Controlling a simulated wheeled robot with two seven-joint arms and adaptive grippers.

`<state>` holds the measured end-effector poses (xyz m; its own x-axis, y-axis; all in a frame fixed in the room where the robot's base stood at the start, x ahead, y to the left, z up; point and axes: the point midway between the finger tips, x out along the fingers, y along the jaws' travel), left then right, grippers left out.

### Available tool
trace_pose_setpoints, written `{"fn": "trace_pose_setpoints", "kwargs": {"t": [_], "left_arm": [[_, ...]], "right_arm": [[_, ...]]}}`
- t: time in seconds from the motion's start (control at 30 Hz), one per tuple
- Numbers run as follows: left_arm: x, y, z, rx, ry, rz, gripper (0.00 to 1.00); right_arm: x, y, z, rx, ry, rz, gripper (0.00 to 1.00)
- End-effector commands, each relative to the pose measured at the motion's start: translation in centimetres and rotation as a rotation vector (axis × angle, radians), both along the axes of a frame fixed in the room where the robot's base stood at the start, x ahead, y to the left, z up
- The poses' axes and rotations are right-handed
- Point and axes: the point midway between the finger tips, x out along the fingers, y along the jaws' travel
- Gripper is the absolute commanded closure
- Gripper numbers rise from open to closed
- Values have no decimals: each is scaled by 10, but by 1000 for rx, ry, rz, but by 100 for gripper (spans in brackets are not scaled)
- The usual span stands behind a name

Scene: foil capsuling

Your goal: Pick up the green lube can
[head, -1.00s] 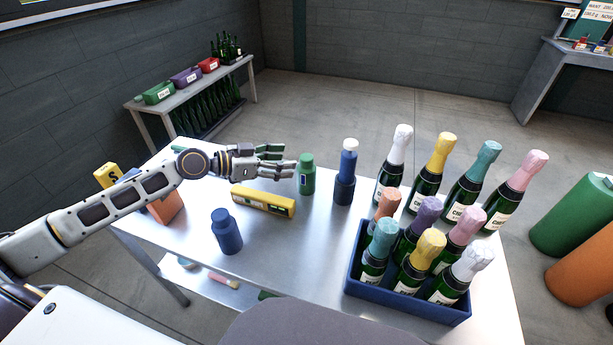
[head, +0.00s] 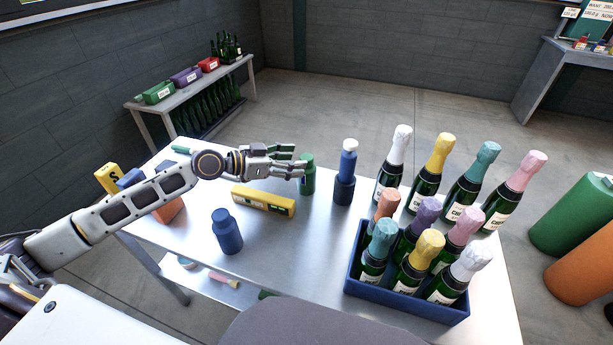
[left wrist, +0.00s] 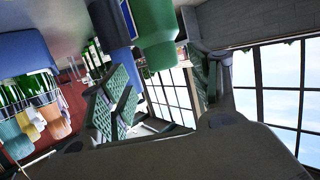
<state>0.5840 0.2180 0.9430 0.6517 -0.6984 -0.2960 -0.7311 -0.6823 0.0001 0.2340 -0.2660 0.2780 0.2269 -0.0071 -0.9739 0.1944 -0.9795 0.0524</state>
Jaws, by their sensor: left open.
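The green lube can (head: 308,174) stands upright on the metal table (head: 290,238), left of a dark blue holder. My left gripper (head: 297,165) is open and reaches in from the left, with its fingertips at the can's left side. In the head view the fingers overlap the can's left edge; I cannot tell whether they touch it. In the left wrist view the green can (left wrist: 156,35) hangs at the top of the picture, between the ridged finger pads (left wrist: 160,88) and beyond them. My right gripper is not in view.
A blue holder with a white-capped blue bottle (head: 346,170) stands just right of the can. A yellow tool (head: 263,201) lies in front. A blue can (head: 227,232) stands nearer. Several foil-topped bottles and a blue crate (head: 405,302) fill the table's right side.

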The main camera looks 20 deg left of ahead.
Motion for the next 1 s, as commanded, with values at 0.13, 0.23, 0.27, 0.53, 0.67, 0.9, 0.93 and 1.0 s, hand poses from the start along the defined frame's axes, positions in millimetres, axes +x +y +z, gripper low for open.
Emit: {"fn": "trace_pose_setpoints", "kwargs": {"t": [0.13,0.23,0.27,0.53,0.67,0.9,0.93,1.0], "left_arm": [[0,0,0,0,0,0,38],[0,0,0,0,0,0,38],[0,0,0,0,0,0,38],[7,-5,-1,-2,-1,1,38],[12,-9,-2,-1,-1,0,38],[23,-18,-5,-1,-3,1,38],[24,-19,-6,-2,-2,0,38],[28,-23,-8,-3,-1,2,38]], "right_arm": [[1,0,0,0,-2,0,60],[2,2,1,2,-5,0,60],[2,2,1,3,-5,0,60],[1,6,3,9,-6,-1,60],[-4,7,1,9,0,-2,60],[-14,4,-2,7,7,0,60],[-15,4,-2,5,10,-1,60],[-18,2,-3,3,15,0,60]]}}
